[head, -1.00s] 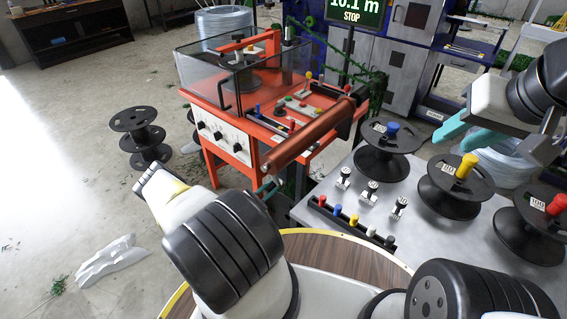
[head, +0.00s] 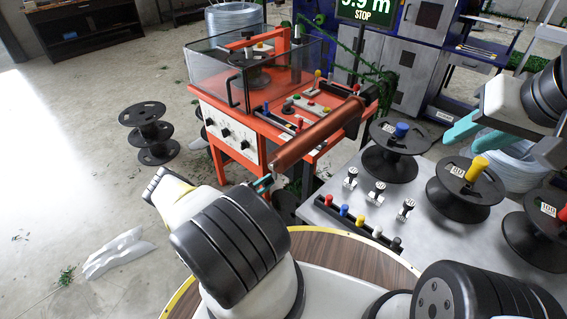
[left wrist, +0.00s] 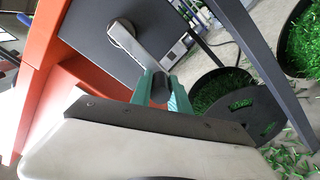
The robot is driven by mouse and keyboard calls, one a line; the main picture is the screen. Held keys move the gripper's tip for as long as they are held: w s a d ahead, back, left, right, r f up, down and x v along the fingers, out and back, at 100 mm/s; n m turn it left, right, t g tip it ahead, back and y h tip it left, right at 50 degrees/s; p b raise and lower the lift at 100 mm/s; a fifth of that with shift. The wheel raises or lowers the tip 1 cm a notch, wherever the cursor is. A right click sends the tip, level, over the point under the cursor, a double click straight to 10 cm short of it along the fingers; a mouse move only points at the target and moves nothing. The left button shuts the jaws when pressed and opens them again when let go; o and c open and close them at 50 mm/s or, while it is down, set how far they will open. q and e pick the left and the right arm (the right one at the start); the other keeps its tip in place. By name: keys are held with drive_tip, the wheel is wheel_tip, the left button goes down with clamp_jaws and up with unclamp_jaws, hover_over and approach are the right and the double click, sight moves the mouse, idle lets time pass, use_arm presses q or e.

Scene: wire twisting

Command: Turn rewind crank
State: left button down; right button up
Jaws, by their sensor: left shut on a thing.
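The orange rewind machine (head: 262,141) stands ahead, with a copper-coloured roller (head: 318,138) along its near right side. In the left wrist view the crank (left wrist: 138,52) is a flat silver arm leaving a round hub on a dark panel. My left gripper (head: 262,184) is below the roller's near end. In the left wrist view its teal fingers (left wrist: 161,90) are shut on the dark crank handle (left wrist: 159,88), at the arm's outer end. The fingers hide part of the handle. My right gripper (head: 480,132) is open and empty above the grey table, at the right.
The grey table (head: 335,192) carries black spools with blue (head: 402,130), yellow (head: 477,165) and red knobs. A display (head: 365,14) reads STOP, its number cut off by the frame. Black spools (head: 147,130) stand on the floor at left. A machine leg (left wrist: 245,55) is near my left gripper.

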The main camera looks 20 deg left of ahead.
use_arm(q)
drive_tip(key=shift+a, duration=0.15)
idle(0.3)
drive_tip(key=c, duration=1.3)
unclamp_jaws()
drive_tip(key=shift+o, duration=0.2)
drive_tip(key=shift+s, duration=0.1)
drive_tip(key=v, duration=0.7)
drive_tip(key=shift+s, duration=0.3)
drive_tip(key=shift+a, duration=0.1)
